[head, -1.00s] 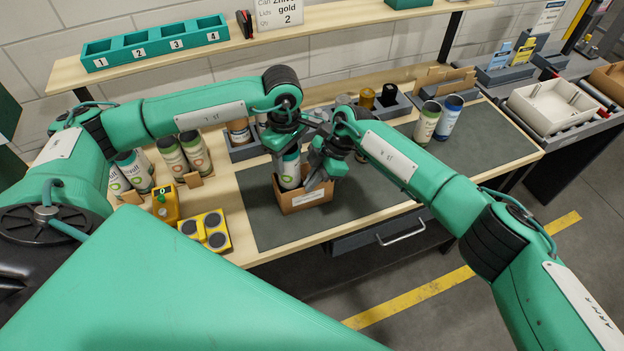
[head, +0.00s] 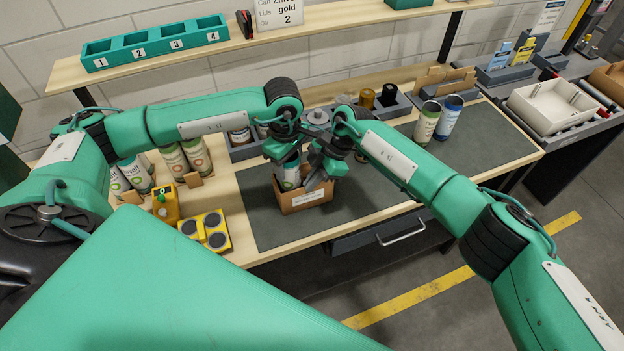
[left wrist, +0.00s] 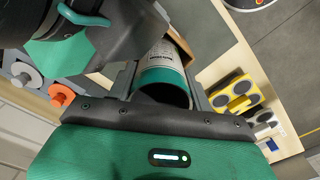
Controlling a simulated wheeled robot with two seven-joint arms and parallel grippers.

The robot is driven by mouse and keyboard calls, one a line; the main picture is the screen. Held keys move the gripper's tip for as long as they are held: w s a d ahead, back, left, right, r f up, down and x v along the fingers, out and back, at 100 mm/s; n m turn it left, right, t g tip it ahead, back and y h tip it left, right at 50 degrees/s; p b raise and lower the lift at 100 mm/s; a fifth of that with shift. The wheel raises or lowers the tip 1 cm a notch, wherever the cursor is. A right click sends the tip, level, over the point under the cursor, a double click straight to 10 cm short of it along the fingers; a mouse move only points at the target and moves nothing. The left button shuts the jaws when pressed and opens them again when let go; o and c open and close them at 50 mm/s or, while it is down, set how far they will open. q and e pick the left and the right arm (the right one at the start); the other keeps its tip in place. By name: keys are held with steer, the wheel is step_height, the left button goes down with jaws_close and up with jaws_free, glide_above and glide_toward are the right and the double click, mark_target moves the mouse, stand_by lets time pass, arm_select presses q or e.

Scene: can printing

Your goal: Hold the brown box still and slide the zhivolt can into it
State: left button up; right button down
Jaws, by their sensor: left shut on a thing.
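The brown box (head: 306,200) stands open-topped on the dark mat (head: 262,225) in the head view. The white and green zhivolt can (head: 291,178) is upright, its lower part hidden behind the box's front wall. My left gripper (head: 286,162) is shut on the can's upper part from above. The can's green end (left wrist: 165,80) shows between its fingers in the left wrist view. My right gripper (head: 318,182) is at the right side of the box, fingers pointing down at its wall. Whether it pinches the wall is not clear.
Several cans (head: 183,156) stand at the left, near a yellow device (head: 165,205) and a yellow tray with dark discs (head: 206,232). Two cans (head: 437,120) stand at the right. A grey holder (head: 243,150) lies behind my grippers. The mat's right half is mostly clear.

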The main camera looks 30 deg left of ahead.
arm_select(q)
steer(key=o, duration=1)
steer(key=shift+o, duration=0.2)
step_height(320, 180, up, 12)
arm_select(e)
steer(key=c, duration=1.6)
jaws_free()
steer(key=shift+r, duration=0.1)
